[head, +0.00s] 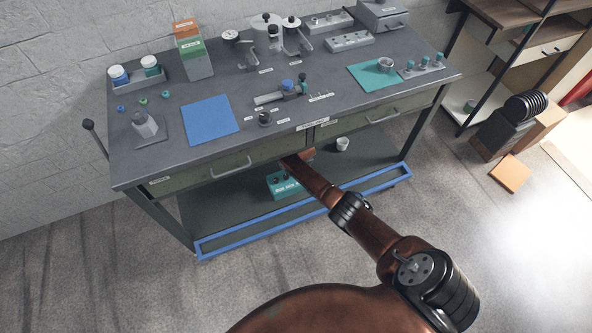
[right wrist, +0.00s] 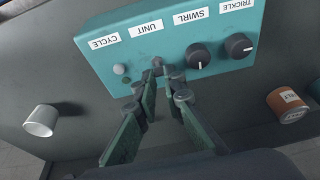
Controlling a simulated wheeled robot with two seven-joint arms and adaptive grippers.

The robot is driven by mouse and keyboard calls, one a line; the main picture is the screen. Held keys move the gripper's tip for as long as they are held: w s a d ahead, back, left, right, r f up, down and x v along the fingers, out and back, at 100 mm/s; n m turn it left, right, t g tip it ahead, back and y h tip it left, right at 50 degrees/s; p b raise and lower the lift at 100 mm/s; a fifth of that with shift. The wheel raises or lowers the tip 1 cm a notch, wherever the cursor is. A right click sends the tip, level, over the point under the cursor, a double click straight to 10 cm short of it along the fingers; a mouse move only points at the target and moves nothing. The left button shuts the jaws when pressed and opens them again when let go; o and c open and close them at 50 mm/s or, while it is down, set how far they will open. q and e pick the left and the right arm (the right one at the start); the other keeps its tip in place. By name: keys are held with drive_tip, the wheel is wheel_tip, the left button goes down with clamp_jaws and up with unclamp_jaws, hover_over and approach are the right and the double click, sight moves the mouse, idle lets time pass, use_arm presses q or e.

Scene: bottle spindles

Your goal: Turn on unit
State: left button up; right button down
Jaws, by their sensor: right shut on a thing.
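A teal control box (right wrist: 178,30) fills the top of the right wrist view, and it also shows on the lower shelf in the head view (head: 278,187). Its labels read CYCLE, UNIT, SWIRL and TRICKLE. The small UNIT switch (right wrist: 157,63) is below its label and partly covered by the fingertips. My right gripper (right wrist: 164,80) is at this switch, its fingers shut on it. A pale round button (right wrist: 119,69) is below CYCLE. Black knobs are below SWIRL (right wrist: 199,56) and TRICKLE (right wrist: 238,46). In the head view my right gripper is hidden; my left gripper is out of view.
A white cup (right wrist: 41,120) stands left of the box and an orange labelled container (right wrist: 290,104) right of it. The workbench top (head: 180,95) with bottles and fixtures lies above the shelf. The blue shelf rim (head: 300,207) runs along the front.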

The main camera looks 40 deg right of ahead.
idle(0.3)
drive_tip(key=c, duration=2)
unclamp_jaws()
drive_tip(key=shift+c, duration=0.2)
drive_tip(key=shift+s+r, duration=0.15)
drive_tip(key=shift+r, duration=0.25)
drive_tip(key=s+a, duration=0.1)
drive_tip(key=s, duration=0.3)
drive_tip(key=s+a, duration=0.1)
drive_tip(key=s, duration=0.3)
drive_tip(key=s+a, duration=0.1)
drive_tip(key=s, duration=0.2)
drive_tip(key=shift+s+r, duration=0.15)
drive_tip(key=shift+s, duration=0.25)
